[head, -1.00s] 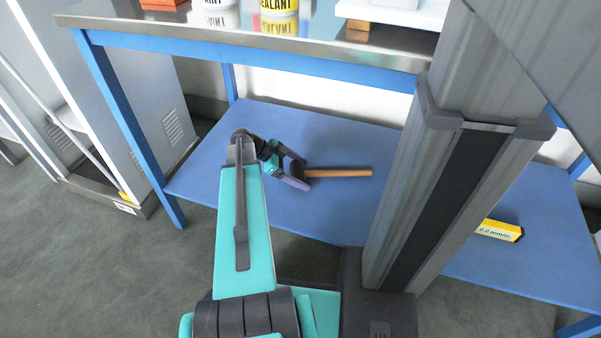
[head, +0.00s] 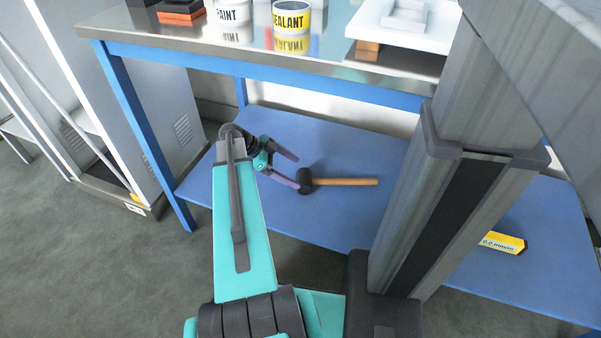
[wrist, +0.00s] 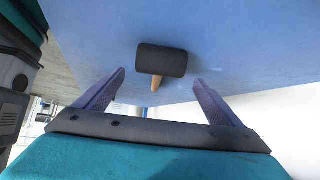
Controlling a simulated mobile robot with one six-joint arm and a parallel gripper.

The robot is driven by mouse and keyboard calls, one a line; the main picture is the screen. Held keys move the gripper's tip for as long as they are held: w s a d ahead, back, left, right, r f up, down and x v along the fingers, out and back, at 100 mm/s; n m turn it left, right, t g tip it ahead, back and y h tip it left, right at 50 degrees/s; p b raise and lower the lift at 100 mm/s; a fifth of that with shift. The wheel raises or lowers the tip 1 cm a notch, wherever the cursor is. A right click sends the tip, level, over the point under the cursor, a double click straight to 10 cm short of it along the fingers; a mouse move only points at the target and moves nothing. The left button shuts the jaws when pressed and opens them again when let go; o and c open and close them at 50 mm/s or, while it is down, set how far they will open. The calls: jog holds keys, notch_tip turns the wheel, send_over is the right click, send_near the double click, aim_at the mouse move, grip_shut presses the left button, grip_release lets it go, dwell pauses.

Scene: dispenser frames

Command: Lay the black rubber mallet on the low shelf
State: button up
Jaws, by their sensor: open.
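The black rubber mallet (head: 305,181) lies on the blue low shelf (head: 345,150), its wooden handle (head: 347,182) pointing right. My gripper (head: 297,171) is open at the left of the mallet head, with nothing between its fingers. In the wrist view the black head (wrist: 161,60) is beyond the two fingertips of my gripper (wrist: 158,80), apart from them, with a short piece of the handle showing. The shelf (wrist: 235,40) fills the upper part of that view.
A steel worktop (head: 270,55) with a paint can (head: 231,18), a sealant can (head: 291,20) and a white tray (head: 405,30) is above the shelf. A blue table leg (head: 150,140) stands at left.

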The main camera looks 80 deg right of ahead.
jog(key=shift+p+v, duration=0.5)
jog(key=shift+v, duration=1.6)
